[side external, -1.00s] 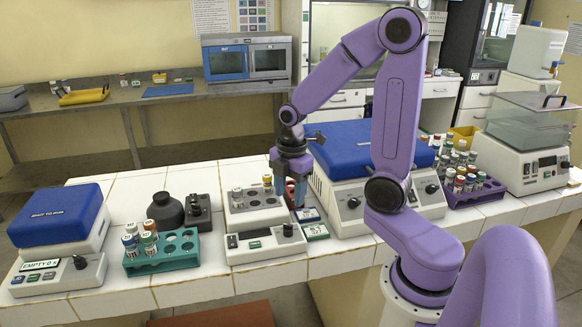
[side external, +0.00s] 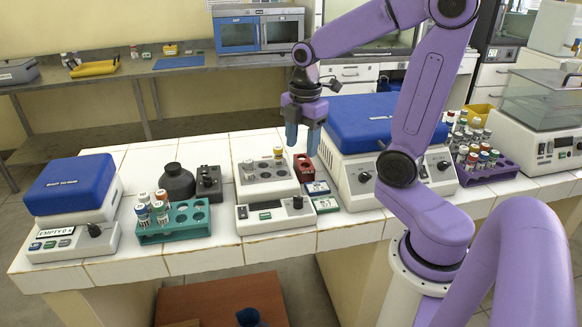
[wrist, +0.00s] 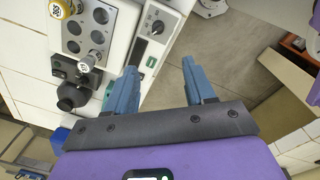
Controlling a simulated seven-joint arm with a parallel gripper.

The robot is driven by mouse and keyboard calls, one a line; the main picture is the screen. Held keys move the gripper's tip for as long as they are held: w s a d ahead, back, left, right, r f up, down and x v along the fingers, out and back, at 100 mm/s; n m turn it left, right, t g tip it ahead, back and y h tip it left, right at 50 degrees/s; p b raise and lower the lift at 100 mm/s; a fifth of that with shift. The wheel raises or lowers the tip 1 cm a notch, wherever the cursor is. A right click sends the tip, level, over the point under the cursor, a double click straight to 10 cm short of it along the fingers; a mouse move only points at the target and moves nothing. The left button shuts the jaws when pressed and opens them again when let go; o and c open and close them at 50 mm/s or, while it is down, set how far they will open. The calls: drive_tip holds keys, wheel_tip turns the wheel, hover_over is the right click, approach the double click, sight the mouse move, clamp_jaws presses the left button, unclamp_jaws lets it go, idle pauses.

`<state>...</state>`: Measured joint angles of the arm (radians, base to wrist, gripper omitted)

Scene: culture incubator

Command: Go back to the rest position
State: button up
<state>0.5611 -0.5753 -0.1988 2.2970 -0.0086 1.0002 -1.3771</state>
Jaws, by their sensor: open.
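My gripper (side external: 302,150) is open and hangs fingers-down above the bench, over the small dark red block (side external: 304,168) beside the grey vial block. Nothing shows between the blue fingers. In the wrist view my gripper (wrist: 158,66) also appears open and empty, with grey floor beyond the fingers.
The grey block device (side external: 270,218) holds a few capped vials. A teal rack (side external: 175,232) with vials stands left of it. Blue-lidded machines stand at left (side external: 70,185) and right (side external: 365,118). A purple rack (side external: 500,172) with several vials is farther right.

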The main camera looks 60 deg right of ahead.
drive_tip(key=s+a+f+m, duration=0.2)
drive_tip(key=s+a+m, duration=0.1)
drive_tip(key=s+a, duration=0.9)
drive_tip(key=s, duration=0.5)
drive_tip(key=shift+s+a+f, duration=0.15)
drive_tip(key=shift+f, duration=0.25)
